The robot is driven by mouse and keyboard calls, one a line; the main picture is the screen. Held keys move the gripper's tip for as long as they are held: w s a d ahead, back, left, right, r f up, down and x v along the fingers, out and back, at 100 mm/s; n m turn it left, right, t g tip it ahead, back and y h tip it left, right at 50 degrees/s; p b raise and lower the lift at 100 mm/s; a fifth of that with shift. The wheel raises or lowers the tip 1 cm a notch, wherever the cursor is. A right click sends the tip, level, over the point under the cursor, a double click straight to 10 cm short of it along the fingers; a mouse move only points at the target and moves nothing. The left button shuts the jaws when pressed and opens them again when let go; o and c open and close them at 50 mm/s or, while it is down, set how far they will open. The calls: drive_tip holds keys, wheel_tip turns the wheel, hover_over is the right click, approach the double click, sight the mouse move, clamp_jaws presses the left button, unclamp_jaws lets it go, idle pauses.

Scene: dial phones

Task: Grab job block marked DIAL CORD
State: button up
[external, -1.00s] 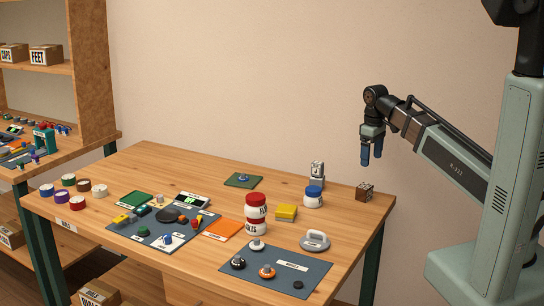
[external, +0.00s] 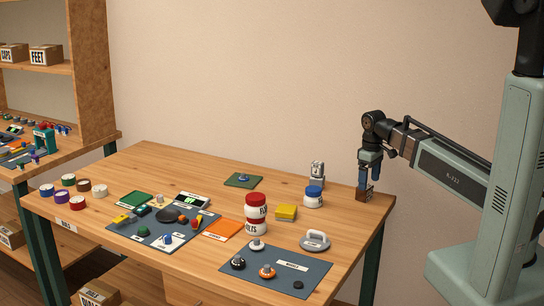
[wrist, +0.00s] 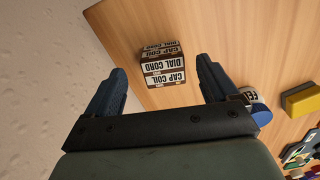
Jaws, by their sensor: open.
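A small brown block (external: 366,196) sits at the right end of the table. In the wrist view the block (wrist: 164,70) shows white label bands reading CAP COIL and DIAL CORD. My gripper (external: 366,187) is just above the block in the external view, pointing down, its fingertips overlapping the block's upper part. In the wrist view my gripper (wrist: 161,68) is open, with one blue finger on each side of the block and gaps to both. I cannot tell how far down the fingers reach beside it.
A white jar with a blue lid (external: 313,197) and a pale metal device (external: 317,174) stand to the left. Beyond are a yellow block (external: 286,212), stacked red-lidded jars (external: 256,213) and grey mats (external: 275,270) with parts. The table's right edge is close to the block.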

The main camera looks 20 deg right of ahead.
sight(367, 191)
drive_tip(key=shift+a+f, duration=0.15)
drive_tip(key=shift+f, duration=1.1)
drive_tip(key=shift+a+f, duration=0.1)
drive_tip(key=shift+f, duration=1.15)
drive_tip(key=shift+c, duration=0.5)
drive_tip(key=c, duration=1)
drive_tip(key=shift+r, duration=0.1)
